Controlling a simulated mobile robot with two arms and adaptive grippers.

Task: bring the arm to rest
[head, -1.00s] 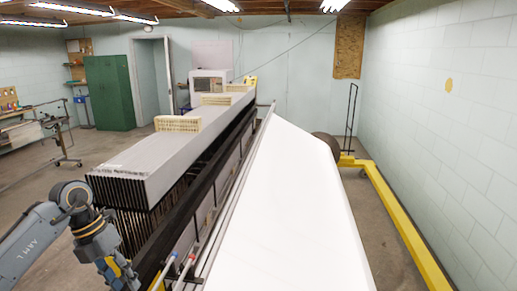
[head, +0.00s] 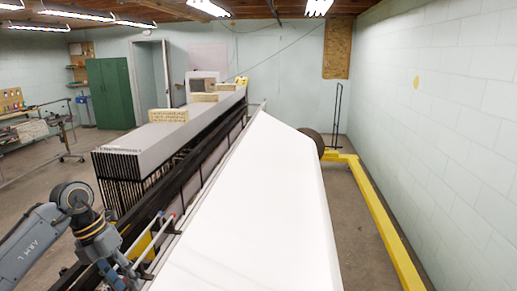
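My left arm (head: 38,240), marked "ARM L", comes in at the lower left and bends down at a dark joint with an orange ring. Its lower end, where my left gripper (head: 122,277) is, hangs beside the near end of the long machine (head: 185,135), close to its dark rail and thin rods. The fingers are not clear, and the frame's bottom edge cuts off the view there. I see nothing held. My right gripper is out of view. The wide white warp sheet (head: 255,205) slopes along the machine's right side.
A yellow floor beam (head: 385,220) runs along the right, near the block wall (head: 445,120). Cream blocks (head: 168,115) sit on the machine's top. A green cabinet (head: 110,93) and a wheeled rack (head: 68,140) stand at the left. Bare floor (head: 50,180) lies left of the machine.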

